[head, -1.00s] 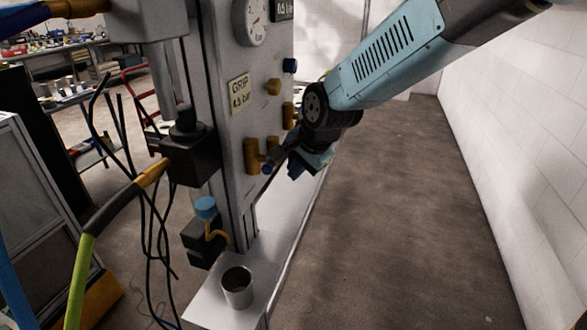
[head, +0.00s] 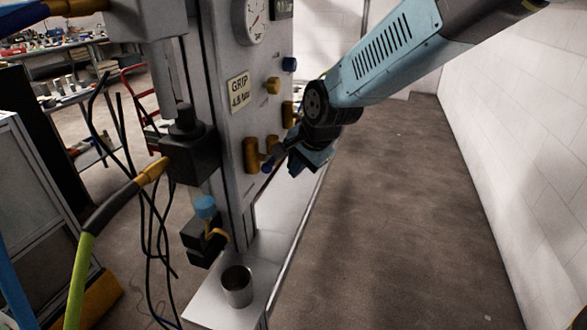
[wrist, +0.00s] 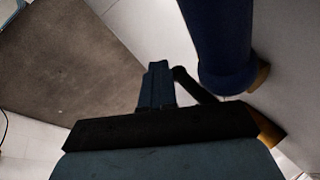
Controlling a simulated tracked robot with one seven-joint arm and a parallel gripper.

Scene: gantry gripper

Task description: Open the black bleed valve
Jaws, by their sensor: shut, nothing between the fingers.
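My gripper shows in the head view (head: 274,161) with its fingers among the brass fittings low on the grey panel. In the wrist view its fingertips (wrist: 158,68) are together and empty. A dark lever (wrist: 199,87), which looks like the black bleed valve's handle, slants just right of the fingertips, very close to them. I cannot tell whether they touch. The valve's body is mostly hidden by my gripper in both views. A large dark blue cylinder (wrist: 224,45) with a brass part behind it stands right of the lever.
The grey panel (head: 225,130) carries a gauge (head: 250,20), a GRIP label (head: 239,92), a brass knob (head: 273,86) and a brass fitting (head: 251,155). A metal cup (head: 237,287) stands on the base plate below. Loose black cables hang at left. The floor at right is clear.

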